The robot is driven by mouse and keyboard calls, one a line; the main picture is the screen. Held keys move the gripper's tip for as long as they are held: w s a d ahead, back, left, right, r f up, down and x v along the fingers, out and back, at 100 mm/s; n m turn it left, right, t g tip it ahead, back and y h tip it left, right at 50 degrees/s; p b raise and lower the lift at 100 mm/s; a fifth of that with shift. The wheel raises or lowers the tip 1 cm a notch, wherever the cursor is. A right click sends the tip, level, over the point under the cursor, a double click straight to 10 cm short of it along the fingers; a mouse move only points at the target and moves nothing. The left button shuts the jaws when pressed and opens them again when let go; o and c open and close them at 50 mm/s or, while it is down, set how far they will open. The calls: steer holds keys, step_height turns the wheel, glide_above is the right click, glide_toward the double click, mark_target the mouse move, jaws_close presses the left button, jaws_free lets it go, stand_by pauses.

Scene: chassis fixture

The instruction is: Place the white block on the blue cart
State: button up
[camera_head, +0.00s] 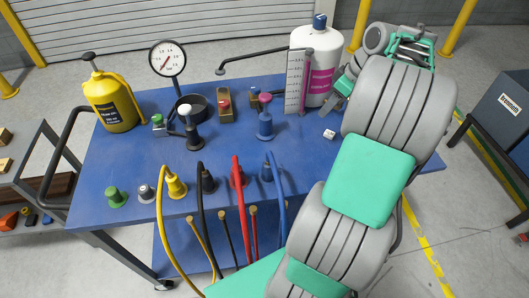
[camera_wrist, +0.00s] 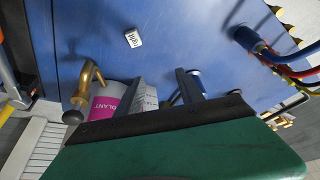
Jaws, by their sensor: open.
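A small white block (camera_head: 329,134) with dark markings lies on the blue cart's top (camera_head: 300,150), toward the right side and left of my arm. It also shows in the wrist view (camera_wrist: 132,38), resting on the bare blue surface (camera_wrist: 90,60) beyond my fingertips. In the head view my arm mostly hides the gripper, near the white bottle.
A white bottle (camera_head: 324,50) with a pink label and a grey gauge block (camera_head: 297,82) stand near my gripper. A yellow jug (camera_head: 113,102), a dial gauge (camera_head: 167,60) and several coloured connectors with cables occupy the cart's left and front. A side shelf (camera_head: 40,165) stands at left.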

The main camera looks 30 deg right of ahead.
steer(key=a+r+m+h, duration=0.1)
steer(key=a+r+m, duration=0.1)
steer(key=a, duration=2.3)
steer(key=s+a+f+m+h, duration=0.1)
steer(key=s+a+f+m, duration=0.1)
steer(key=s+a, duration=0.6)
steer(key=shift+f, duration=0.75)
steer(key=shift+s, duration=0.1)
